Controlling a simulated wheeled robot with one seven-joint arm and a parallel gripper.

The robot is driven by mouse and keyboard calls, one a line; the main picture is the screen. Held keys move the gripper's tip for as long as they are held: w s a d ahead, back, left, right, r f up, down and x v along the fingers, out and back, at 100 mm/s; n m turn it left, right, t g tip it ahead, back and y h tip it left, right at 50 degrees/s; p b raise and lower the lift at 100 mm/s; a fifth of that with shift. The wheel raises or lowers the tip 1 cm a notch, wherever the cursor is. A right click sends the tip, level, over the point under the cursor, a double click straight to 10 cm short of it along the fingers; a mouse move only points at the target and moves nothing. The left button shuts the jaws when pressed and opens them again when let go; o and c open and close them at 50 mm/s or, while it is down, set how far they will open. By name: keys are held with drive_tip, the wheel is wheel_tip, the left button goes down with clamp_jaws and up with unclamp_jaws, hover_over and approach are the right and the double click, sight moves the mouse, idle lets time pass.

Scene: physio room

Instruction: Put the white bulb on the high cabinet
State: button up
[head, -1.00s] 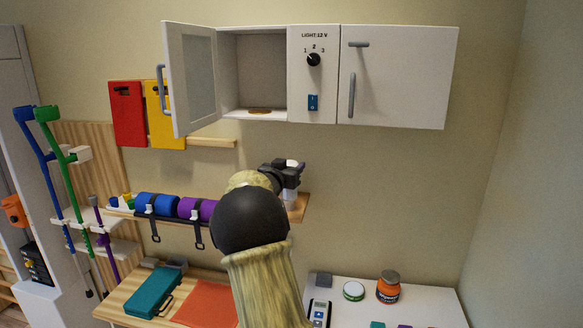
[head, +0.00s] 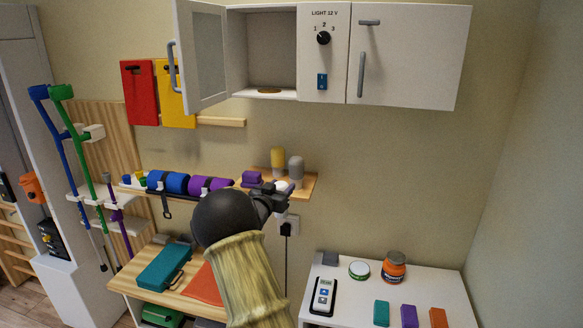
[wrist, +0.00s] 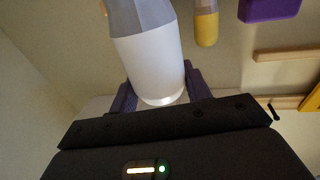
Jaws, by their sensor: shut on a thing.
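The high cabinet (head: 375,55) hangs on the wall. Its left door (head: 203,55) stands open, and a round brassy disc (head: 270,91) lies on the floor of the open compartment. My gripper (head: 274,194) is below the cabinet, in front of the small wooden shelf. In the wrist view it is shut on the white bulb (wrist: 150,62), whose grey end points up in that picture. In the head view only a bit of the white bulb (head: 283,186) shows; my gripper hides the rest.
A yellow bulb (head: 278,158), a grey bulb (head: 296,167) and a purple block (head: 252,177) stand on the wooden shelf (head: 310,184) behind my gripper. A light panel (head: 323,60) with knob and switch adjoins the compartment. The open door juts out at its left. The wall between shelf and cabinet is clear.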

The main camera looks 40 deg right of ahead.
drive_tip(key=a+f+n+t+y, duration=0.1)
drive_tip(key=a+f, duration=0.5)
drive_tip(key=f, duration=0.2)
drive_tip(key=a+f+n+t, duration=0.1)
drive_tip(key=a+f, duration=0.4)
drive_tip(key=f, duration=0.3)
drive_tip(key=s+a+f+n+t+y+b, duration=0.1)
drive_tip(key=s+a+f+n+t+y, duration=0.2)
drive_tip(key=s+a+f+n+y, duration=0.2)
drive_tip(key=s+a+f+n+t+y+b, duration=0.1)
drive_tip(key=s+a+f+n+t+y, duration=0.3)
drive_tip(key=s+a+f+y, duration=0.5)
drive_tip(key=s+a+f+n, duration=0.1)
drive_tip(key=s+a+f, duration=0.3)
drive_tip(key=a+f, duration=0.4)
wheel_tip(320, 180, down, 2)
drive_tip(key=shift+s+a+f+y, duration=0.1)
drive_tip(key=shift+s+a+y, duration=0.15)
drive_tip(key=shift+y, duration=0.05)
